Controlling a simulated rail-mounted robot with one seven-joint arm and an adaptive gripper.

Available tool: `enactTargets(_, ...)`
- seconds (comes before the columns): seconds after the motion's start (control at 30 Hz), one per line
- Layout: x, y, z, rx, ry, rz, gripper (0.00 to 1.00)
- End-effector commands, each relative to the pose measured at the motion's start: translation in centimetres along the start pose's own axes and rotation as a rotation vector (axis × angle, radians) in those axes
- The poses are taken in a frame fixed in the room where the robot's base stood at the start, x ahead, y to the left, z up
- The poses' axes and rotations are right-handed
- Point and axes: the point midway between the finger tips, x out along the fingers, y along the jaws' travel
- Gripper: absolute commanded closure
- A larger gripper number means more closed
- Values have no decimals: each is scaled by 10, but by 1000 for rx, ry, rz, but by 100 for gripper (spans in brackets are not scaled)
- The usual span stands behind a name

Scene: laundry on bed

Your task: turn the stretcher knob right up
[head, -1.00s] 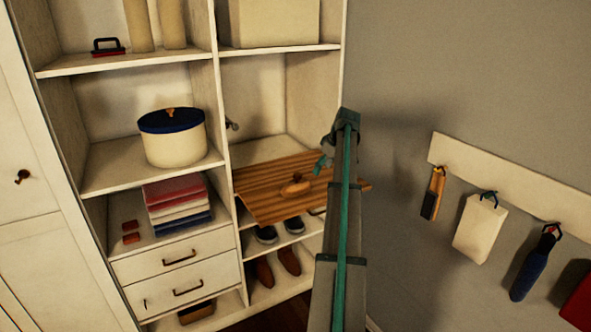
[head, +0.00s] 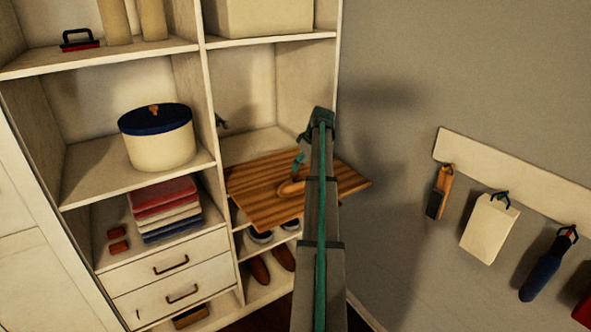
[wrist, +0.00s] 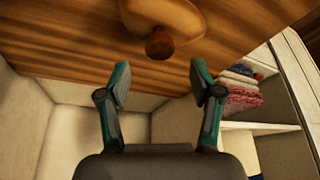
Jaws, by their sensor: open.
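A light wooden stretcher (head: 290,188) lies on a striped wooden board (head: 250,208) that juts out of the right-hand shelf column. In the wrist view the stretcher (wrist: 178,18) is at the top, with its dark brown round knob (wrist: 160,43) at the near end. The knob cannot be made out in the head view. My gripper (wrist: 160,80) is open and empty, its two teal fingertips spread wide. The knob appears beyond the fingertips, roughly midway between them, and does not touch them. In the head view my gripper (head: 299,160) is just above the stretcher, partly hidden by my arm.
The compartment behind the board is mostly empty, with a small dark fitting (head: 221,122) on its left wall. Shoes (head: 258,268) stand below. A blue-lidded round box (head: 158,140) and folded towels (head: 163,208) are to the left. Brushes hang on a wall rail (head: 510,185).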

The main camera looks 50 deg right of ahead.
Motion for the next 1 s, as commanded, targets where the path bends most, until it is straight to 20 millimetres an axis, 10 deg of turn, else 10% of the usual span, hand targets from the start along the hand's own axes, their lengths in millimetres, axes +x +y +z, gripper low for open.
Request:
enactTargets(0.33,45,0,0,0,-1,-1,35)
enactTargets(0.73,52,0,0,-1,0,0,35)
enactTargets(1.0,52,0,0,0,0,0,78)
